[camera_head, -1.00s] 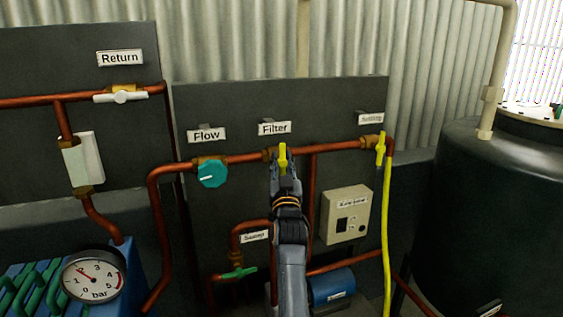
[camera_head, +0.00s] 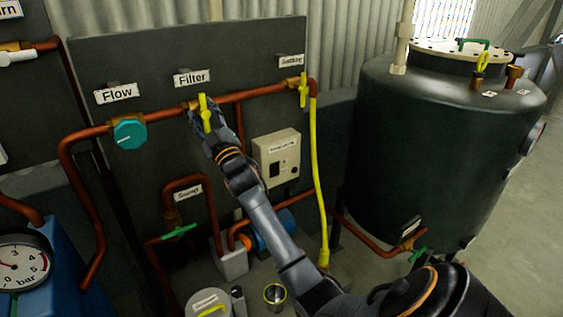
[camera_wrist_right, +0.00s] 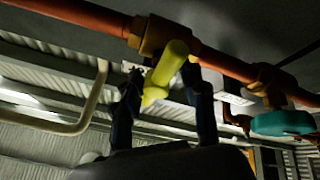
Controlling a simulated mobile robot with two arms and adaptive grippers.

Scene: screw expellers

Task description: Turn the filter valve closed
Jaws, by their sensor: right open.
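The filter valve's yellow handle (camera_head: 205,113) stands upright, across the copper pipe, below the "Filter" label (camera_head: 192,78) in the head view. My right gripper (camera_head: 207,120) is at this handle, its arm reaching up from the lower right. In the right wrist view the yellow handle (camera_wrist_right: 165,72) lies between the two dark fingers of the gripper (camera_wrist_right: 163,95), which are open on either side of it. I cannot tell whether a finger touches it. The brass valve body (camera_wrist_right: 150,35) sits on the pipe just beyond. My left gripper is not in view.
A teal flow knob (camera_head: 129,133) is on the same pipe to the left. Another yellow valve handle (camera_head: 303,90) with a yellow hose is to the right. A control box (camera_head: 279,158) hangs below the pipe. A dark tank (camera_head: 440,150) stands at the right.

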